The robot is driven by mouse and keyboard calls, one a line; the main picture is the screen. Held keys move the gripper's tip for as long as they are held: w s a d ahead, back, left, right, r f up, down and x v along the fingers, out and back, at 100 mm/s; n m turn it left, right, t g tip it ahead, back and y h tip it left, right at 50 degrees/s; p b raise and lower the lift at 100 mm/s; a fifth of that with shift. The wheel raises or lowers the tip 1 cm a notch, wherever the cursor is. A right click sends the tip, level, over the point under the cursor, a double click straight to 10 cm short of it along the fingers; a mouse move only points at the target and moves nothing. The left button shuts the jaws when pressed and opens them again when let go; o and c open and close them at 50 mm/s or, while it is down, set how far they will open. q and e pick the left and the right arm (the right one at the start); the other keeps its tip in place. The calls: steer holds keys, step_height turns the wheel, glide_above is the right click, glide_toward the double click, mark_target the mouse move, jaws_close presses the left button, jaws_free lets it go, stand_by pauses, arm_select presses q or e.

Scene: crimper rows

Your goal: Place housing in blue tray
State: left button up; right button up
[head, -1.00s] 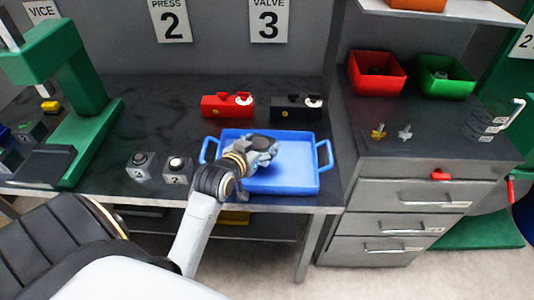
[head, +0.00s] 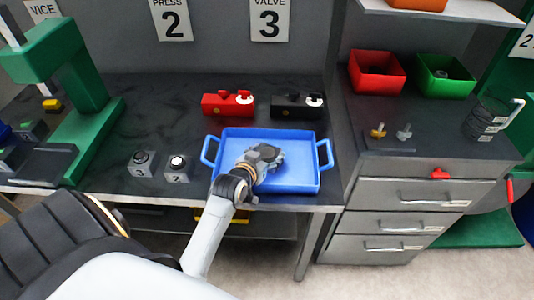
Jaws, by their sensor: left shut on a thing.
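The blue tray (head: 302,178) lies on the dark workbench near its front edge, with a handle at its left and right ends. My left gripper (head: 270,157) is over the left-middle part of the tray, pointing away from me. It is shut on the housing, which is mostly hidden by the gripper itself. Whether the housing touches the tray floor cannot be told. The rest of the tray shows bare blue. My right gripper is not in view.
Behind the tray stand a red valve block (head: 222,105) and a black one (head: 290,108). Two grey button boxes (head: 160,166) stand left of the tray. A green press (head: 75,100) is further left. Red (head: 377,75) and green bins (head: 444,78) sit on the right cabinet.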

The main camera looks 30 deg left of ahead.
arm_select(q)
steer(key=o, duration=1.8)
steer(key=shift+f, duration=0.1)
steer(key=b+v, duration=0.1)
steer(key=v, duration=1)
steer(key=shift+s+r, duration=0.4)
steer(key=shift+s, duration=0.1)
steer(key=shift+f, duration=0.1)
